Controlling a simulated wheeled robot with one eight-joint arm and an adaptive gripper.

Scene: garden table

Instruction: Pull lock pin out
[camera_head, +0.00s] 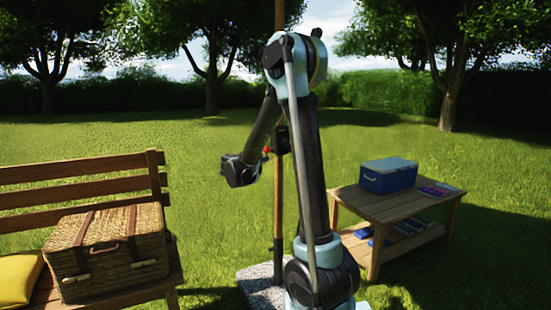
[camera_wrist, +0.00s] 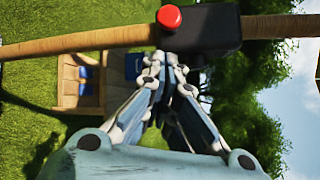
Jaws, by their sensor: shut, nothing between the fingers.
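The lock pin shows as a round red knob (camera_wrist: 169,18) on a black block (camera_wrist: 207,30) around the wooden pole (camera_wrist: 95,40) in the wrist view. In the head view the red knob (camera_head: 266,150) is a small spot left of the upright pole (camera_head: 278,190), beside the black block (camera_head: 281,140). My gripper (camera_wrist: 172,62) is shut and empty. Its fingers converge at the block's lower edge in the wrist view, just below the knob; I cannot tell whether they touch the block. The pin's shaft is not visible.
The pole rises from a speckled slab (camera_head: 260,285). A wooden bench (camera_head: 85,185) with a wicker basket (camera_head: 107,250) and yellow cushion (camera_head: 18,278) stands left. A low wooden table (camera_head: 395,208) with a blue cooler (camera_head: 388,175) stands right. Open lawn lies behind.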

